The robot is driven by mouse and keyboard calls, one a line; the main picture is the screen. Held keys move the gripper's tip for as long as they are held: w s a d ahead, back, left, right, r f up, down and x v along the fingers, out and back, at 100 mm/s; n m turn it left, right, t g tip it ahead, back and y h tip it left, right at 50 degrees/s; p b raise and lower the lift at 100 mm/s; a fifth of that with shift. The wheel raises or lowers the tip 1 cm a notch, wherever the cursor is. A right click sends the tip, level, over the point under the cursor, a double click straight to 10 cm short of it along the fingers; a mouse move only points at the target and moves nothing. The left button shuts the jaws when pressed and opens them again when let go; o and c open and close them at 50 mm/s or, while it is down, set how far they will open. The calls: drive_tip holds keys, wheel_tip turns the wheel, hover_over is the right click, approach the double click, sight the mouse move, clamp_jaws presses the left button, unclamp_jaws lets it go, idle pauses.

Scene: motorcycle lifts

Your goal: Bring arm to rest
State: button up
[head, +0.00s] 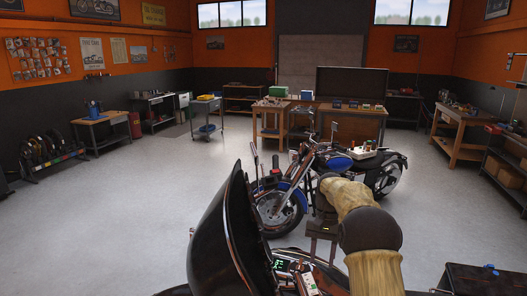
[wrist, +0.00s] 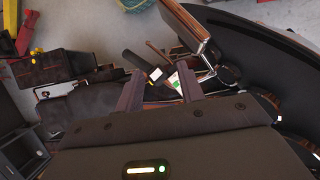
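My arm reaches from the lower right of the head view, with tan links and a dark joint. My gripper (head: 321,256) hangs from it with the fingers pointing down, over the front of the near motorcycle (head: 225,235). In the wrist view my gripper (wrist: 161,86) has its two dark fingers spread apart. Nothing appears gripped between them. Beyond the fingertips, a black grip-like part (wrist: 142,64) and a small white and green item (wrist: 176,82) show; I cannot tell their exact distance from the fingers.
The near motorcycle's dark windscreen (head: 222,240) rises left of my gripper. A blue motorcycle (head: 338,162) stands just beyond my arm. A dark box (head: 490,281) is at the lower right. Workbenches (head: 460,132) line the walls. The floor at left (head: 110,220) is clear.

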drive_tip(key=s+a+f+n+t, duration=0.1)
drive_tip(key=s+t, duration=0.1)
drive_tip(key=s, duration=0.7)
drive_tip(key=s+n+t+h, duration=0.1)
drive_tip(key=s+t, duration=0.1)
drive_tip(key=s, duration=0.6)
drive_tip(key=s+a+f+n+t, duration=0.1)
drive_tip(key=s+t, duration=0.1)
drive_tip(key=s, duration=0.7)
drive_tip(key=s+b+x, duration=0.2)
drive_tip(key=b+x, duration=0.8)
drive_tip(key=shift+s+d+f, duration=0.15)
drive_tip(key=shift+s+d, duration=0.05)
drive_tip(key=shift+w, duration=0.1)
